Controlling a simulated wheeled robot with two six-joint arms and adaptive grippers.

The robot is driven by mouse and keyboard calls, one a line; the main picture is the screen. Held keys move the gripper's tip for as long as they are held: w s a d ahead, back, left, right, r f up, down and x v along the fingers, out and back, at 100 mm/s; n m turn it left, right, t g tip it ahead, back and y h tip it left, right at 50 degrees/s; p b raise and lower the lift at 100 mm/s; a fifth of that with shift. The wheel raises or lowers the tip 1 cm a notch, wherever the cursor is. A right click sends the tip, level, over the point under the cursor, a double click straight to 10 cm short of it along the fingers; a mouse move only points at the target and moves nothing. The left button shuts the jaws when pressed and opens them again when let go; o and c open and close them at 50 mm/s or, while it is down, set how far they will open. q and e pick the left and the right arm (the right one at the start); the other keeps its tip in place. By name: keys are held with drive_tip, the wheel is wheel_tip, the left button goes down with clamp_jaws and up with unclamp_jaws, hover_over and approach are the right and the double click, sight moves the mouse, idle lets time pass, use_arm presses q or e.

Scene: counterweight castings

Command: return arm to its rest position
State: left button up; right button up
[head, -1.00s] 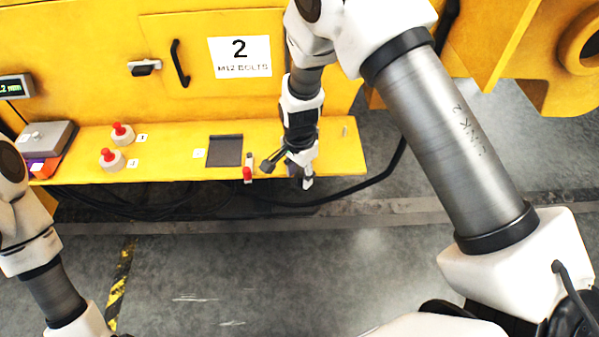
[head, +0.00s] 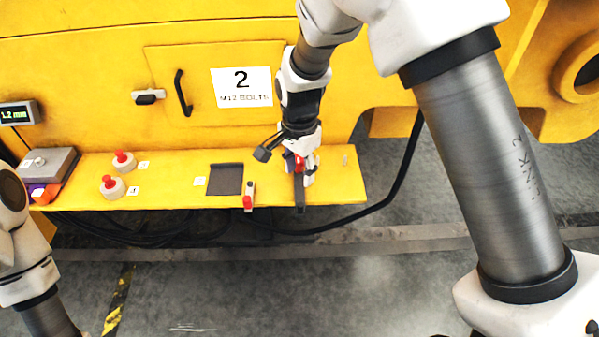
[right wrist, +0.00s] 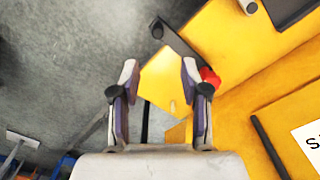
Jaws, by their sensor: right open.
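My right gripper (head: 304,178) is over the right part of the yellow shelf, close to its front edge. In the right wrist view its two fingers (right wrist: 160,80) stand apart with nothing held between them. A dark bar-shaped tool with a red part (head: 300,196) lies by the gripper and sticks out past the shelf's front edge. It also shows in the right wrist view (right wrist: 180,45), passing behind the right finger. I cannot tell whether the finger touches it. My left arm comes in at the lower left; its gripper is out of view.
The yellow shelf (head: 335,187) holds a dark square plate (head: 225,179), a small red and white piece (head: 248,197), two red-knobbed white pieces (head: 112,187) and a grey box (head: 48,165). A yellow panel with a black handle (head: 183,94) rises behind. The floor in front is clear.

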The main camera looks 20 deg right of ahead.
drive_tip(key=s+d+f+n+g+b, duration=0.1)
drive_tip(key=s+d+f+n+g, duration=0.15)
drive_tip(key=s+f, duration=1.2)
drive_tip(key=s+d+f+n+g+b, duration=0.1)
drive_tip(key=s+d+f+n+g, duration=0.2)
drive_tip(key=s+f, duration=1.15)
drive_tip(key=r+n+t, duration=0.1)
drive_tip(key=n, duration=0.1)
drive_tip(key=w+r+n+t, duration=0.1)
drive_tip(key=n+t, duration=0.1)
drive_tip(key=n, duration=0.1)
drive_tip(key=w+n+t, duration=0.1)
drive_tip(key=n+t, duration=0.1)
drive_tip(key=shift+w+a+r+t, duration=0.15)
drive_tip(key=shift+w+r+t, duration=0.1)
drive_tip(key=shift+r, duration=0.15)
drive_tip(key=shift+s, duration=0.15)
